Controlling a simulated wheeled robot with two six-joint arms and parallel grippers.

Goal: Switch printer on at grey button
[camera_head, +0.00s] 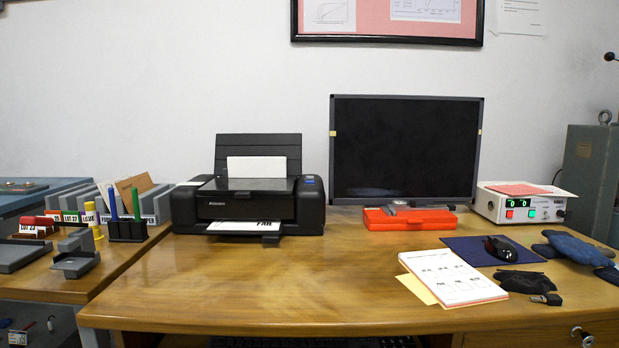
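The black printer (284,205) stands on the wooden desk, left of the monitor. White paper (257,167) stands in its rear feed. A printed sheet (240,226) lies in the front output tray; its bold word is hard to read. A small bluish panel (309,181) shows on the printer's top right corner. I cannot make out a grey button at this size, nor tell whether the printer is on. Neither of my grippers is in view.
The desk (270,290) is clear in front of the printer. A pen holder (127,231) stands at its left. A dark monitor (404,150) and a red-orange case (408,218) are to its right. Further right are a lit instrument (520,208), a notepad (452,277) and a mouse (501,249).

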